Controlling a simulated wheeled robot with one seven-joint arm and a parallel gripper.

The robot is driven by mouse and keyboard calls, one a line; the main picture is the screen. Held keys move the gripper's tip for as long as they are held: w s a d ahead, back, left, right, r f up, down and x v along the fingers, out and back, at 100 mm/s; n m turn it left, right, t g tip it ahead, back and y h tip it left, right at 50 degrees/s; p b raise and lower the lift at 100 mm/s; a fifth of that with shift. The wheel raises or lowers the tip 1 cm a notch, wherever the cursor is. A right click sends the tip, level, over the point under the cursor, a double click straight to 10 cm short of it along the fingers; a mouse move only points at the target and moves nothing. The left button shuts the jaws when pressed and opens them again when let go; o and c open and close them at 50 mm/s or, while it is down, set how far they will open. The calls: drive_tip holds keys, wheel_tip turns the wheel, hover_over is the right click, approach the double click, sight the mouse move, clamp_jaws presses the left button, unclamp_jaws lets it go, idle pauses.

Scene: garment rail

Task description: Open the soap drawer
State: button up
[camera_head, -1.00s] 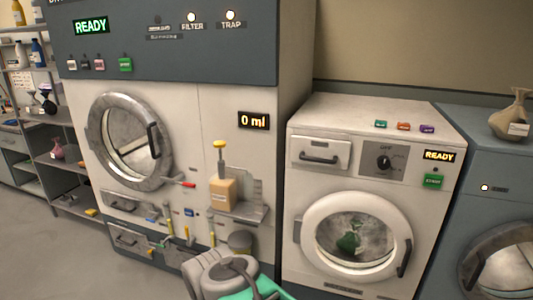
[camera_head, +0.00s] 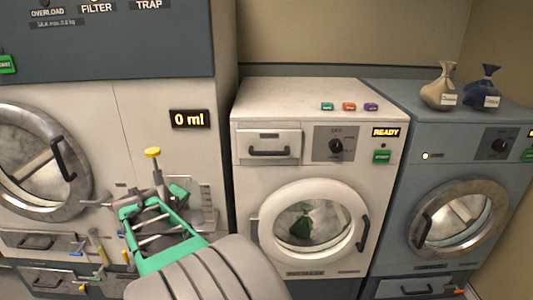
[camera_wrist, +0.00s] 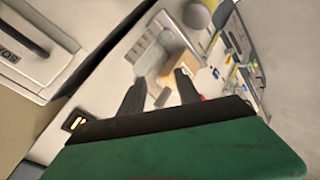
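The soap drawer (camera_head: 285,137) is a pale panel with a dark bar handle (camera_head: 268,152) at the upper left of the white washer's front. It looks shut, flush with the front. In the wrist view the drawer (camera_wrist: 18,62) shows at the upper left, tilted, with its label upside down. My gripper (camera_wrist: 160,76) has two dark fingers standing apart with nothing held between them. They point toward the big machine's side shelf, away from the drawer. In the head view my green wrist is left of and below the drawer, and the fingertips are hard to make out.
The white washer (camera_head: 240,187) has a round door, a dial and a READY display. A blue-grey washer (camera_head: 380,185) with two tied bags stands at right. Space before the drawer looks clear.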

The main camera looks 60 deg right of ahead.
drive_tip(key=s+d+r+g+h, duration=0.1)
drive_tip(key=s+d+h, duration=0.1)
drive_tip(key=d, duration=0.4)
drive_tip(key=s+d+r+h, duration=0.1)
drive_tip(key=s+d, duration=0.1)
drive_tip(key=d, duration=0.4)
drive_tip(key=n+g+h, duration=0.2)
drive_tip(key=g+h, duration=0.2)
drive_tip(key=h, duration=0.1)
approach(269, 154)
drive_tip(key=d, duration=0.7)
drive_tip(key=d+f+p, duration=0.1)
drive_tip(key=d, duration=0.2)
drive_tip(key=shift+w+f+p, duration=0.2)
drive_tip(key=shift+w+p, duration=0.05)
drive_tip(key=shift+p, duration=0.05)
drive_tip(key=shift+w+d+f, duration=0.1)
drive_tip(key=shift+d+f, duration=0.05)
drive_tip(key=shift+d, duration=0.3)
drive_tip(key=shift+c, duration=0.4)
clamp_jaws()
